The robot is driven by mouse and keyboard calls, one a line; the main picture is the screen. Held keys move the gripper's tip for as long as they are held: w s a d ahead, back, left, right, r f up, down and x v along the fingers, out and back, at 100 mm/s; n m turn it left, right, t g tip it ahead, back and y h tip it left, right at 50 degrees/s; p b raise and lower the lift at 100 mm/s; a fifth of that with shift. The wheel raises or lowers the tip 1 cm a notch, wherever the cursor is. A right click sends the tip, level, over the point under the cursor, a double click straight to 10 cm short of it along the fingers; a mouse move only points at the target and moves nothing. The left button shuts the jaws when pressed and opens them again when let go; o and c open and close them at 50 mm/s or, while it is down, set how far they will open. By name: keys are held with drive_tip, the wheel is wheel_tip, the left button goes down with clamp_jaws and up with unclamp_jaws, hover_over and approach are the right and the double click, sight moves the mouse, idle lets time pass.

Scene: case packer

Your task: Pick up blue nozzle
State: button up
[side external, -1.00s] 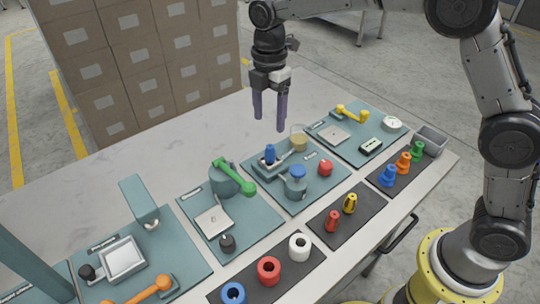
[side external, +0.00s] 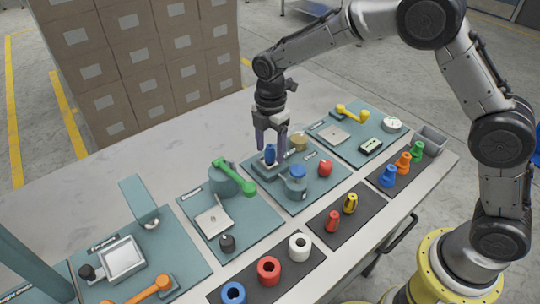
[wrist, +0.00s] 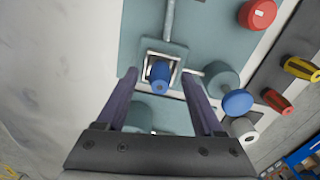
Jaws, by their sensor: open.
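The blue nozzle (side external: 269,155) stands upright in a small square metal holder on the middle teal mat. In the wrist view the blue nozzle (wrist: 160,73) shows between my fingertips, inside the holder's frame (wrist: 147,57). My gripper (side external: 271,147) points down over it, its purple fingers open on either side of it. In the wrist view my gripper (wrist: 160,76) has a gap between each finger and the nozzle. I cannot tell exactly how low the fingertips are against it.
A teal post with a blue cap (side external: 297,173) stands close to the holder. A green-handled fixture (side external: 227,178) is to the left. The table's back left (side external: 120,170) is clear.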

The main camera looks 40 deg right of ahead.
clamp_jaws()
drive_tip(key=shift+r, duration=0.15)
idle(0.4)
